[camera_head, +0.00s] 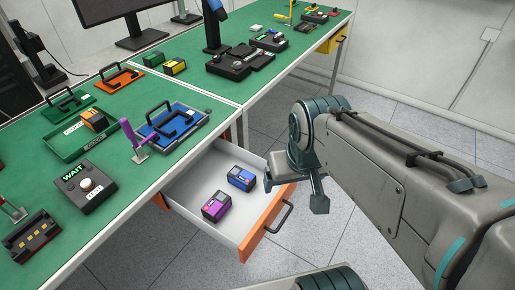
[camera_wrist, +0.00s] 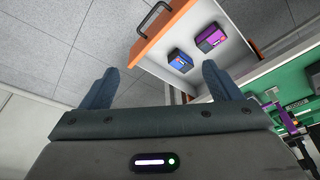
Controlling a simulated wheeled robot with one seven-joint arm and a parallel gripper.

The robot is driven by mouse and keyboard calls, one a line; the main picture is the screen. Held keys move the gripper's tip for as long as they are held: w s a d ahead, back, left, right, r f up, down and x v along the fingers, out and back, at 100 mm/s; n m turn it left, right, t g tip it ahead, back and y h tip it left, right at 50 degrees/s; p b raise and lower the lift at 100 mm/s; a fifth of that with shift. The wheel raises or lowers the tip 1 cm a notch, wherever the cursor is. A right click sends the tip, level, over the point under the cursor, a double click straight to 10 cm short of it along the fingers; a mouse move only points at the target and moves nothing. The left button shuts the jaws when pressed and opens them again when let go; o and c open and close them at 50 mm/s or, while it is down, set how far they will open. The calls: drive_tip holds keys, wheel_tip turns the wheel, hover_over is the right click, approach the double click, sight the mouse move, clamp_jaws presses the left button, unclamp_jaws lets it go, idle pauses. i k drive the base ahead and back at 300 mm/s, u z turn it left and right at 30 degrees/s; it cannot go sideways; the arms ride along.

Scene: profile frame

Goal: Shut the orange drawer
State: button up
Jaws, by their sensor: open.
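The orange drawer (camera_head: 262,228) is pulled out from under the green workbench, with a dark bar handle (camera_head: 281,216) on its orange front. Inside its white tray lie a purple box (camera_head: 216,206) and a blue box (camera_head: 241,179). In the wrist view the drawer front (camera_wrist: 165,32) and its handle (camera_wrist: 152,18) show beyond the fingertips, with both boxes to the right. My gripper (camera_head: 293,190) is beside and above the drawer's right side, near the front's far end. Its two fingers (camera_wrist: 160,84) stand apart with nothing between them. Contact with the drawer cannot be told.
The green bench (camera_head: 100,165) holds trays, a black WAIT button box (camera_head: 86,185), a purple-handled tool (camera_head: 133,138) and a blue tray (camera_head: 174,130). A yellow drawer (camera_head: 334,41) hangs at the far bench end. The tiled floor (camera_head: 330,245) before the drawer is free.

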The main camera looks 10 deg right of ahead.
sight(242, 227)
drive_tip(key=z, duration=0.4)
drive_tip(key=k, duration=1.05)
drive_tip(key=u, duration=0.2)
drive_tip(key=i, duration=0.65)
drive_tip(key=z, duration=0.1)
